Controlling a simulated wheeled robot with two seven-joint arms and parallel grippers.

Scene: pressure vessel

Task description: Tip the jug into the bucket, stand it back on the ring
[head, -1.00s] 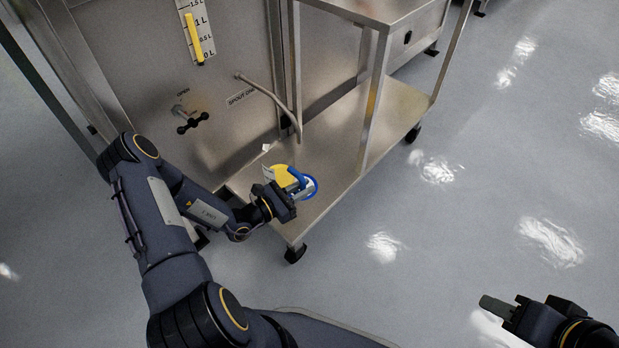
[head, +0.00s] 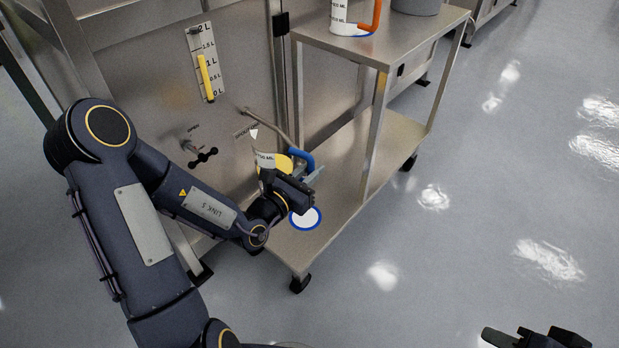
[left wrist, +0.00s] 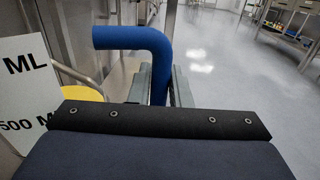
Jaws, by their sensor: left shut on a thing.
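The white jug (head: 265,161) with a blue handle and yellow contents is held above the lower shelf. My left gripper (head: 308,182) is shut on its handle; in the left wrist view the fingers (left wrist: 158,88) close around the blue handle (left wrist: 135,40), with the jug's marked side (left wrist: 25,85) at the left. The jug looks roughly upright. The blue-edged white ring (head: 306,219) lies bare on the lower shelf, below the gripper. A grey bucket (head: 416,7) stands on the upper shelf, partly cut off. My right gripper (head: 520,340) shows only partly at the lower right; its jaws are unclear.
A white jug with an orange handle (head: 343,22) stands on the upper shelf (head: 400,42). A steel vessel with a level gauge (head: 207,65), a valve handle (head: 203,157) and a bent spout pipe (head: 268,122) is behind. Shelf posts (head: 374,135) stand right of the held jug.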

